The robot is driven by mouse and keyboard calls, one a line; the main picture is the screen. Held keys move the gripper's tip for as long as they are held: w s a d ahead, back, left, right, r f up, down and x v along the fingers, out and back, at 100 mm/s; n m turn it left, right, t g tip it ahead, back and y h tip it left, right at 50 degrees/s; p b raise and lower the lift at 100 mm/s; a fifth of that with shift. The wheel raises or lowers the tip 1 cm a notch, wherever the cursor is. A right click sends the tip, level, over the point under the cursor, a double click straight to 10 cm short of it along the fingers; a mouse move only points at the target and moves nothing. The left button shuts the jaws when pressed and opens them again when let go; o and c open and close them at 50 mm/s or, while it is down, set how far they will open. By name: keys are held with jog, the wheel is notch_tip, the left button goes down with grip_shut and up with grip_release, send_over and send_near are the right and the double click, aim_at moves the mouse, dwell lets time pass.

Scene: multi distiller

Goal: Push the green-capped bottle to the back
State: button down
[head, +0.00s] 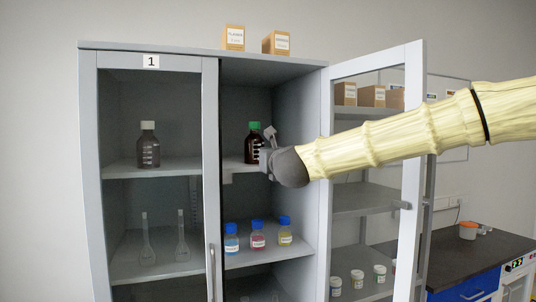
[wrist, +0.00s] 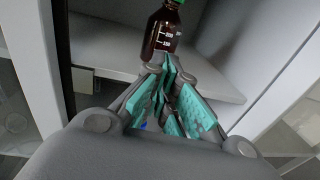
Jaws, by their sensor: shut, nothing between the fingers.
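The green-capped bottle (head: 253,146) is dark brown with white markings and stands upright on the upper shelf (head: 234,163) of the open right half of the cabinet. My gripper (head: 266,150) is at the shelf's front, just right of and in front of the bottle in the head view. In the wrist view the bottle (wrist: 162,32) stands straight beyond the fingertips of my gripper (wrist: 168,68). The fingers are shut with nothing between them. I cannot tell whether the fingertips touch the bottle.
The open glass door (head: 411,140) stands right of the opening, behind my arm. Blue-capped bottles (head: 257,236) stand on the shelf below. A white-capped bottle (head: 148,148) is behind the left door. The upper shelf (wrist: 100,45) looks clear left of the bottle.

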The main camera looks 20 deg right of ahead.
aim_at(257, 153)
jog(key=w+p, duration=0.1)
jog(key=w, duration=0.2)
jog(key=w+p, duration=0.1)
jog(key=w, duration=0.2)
jog(key=w+p, duration=0.1)
jog(key=w, duration=0.2)
jog(key=shift+w+d+p, duration=0.2)
jog(key=shift+d+p, duration=0.05)
jog(key=shift+p, duration=0.15)
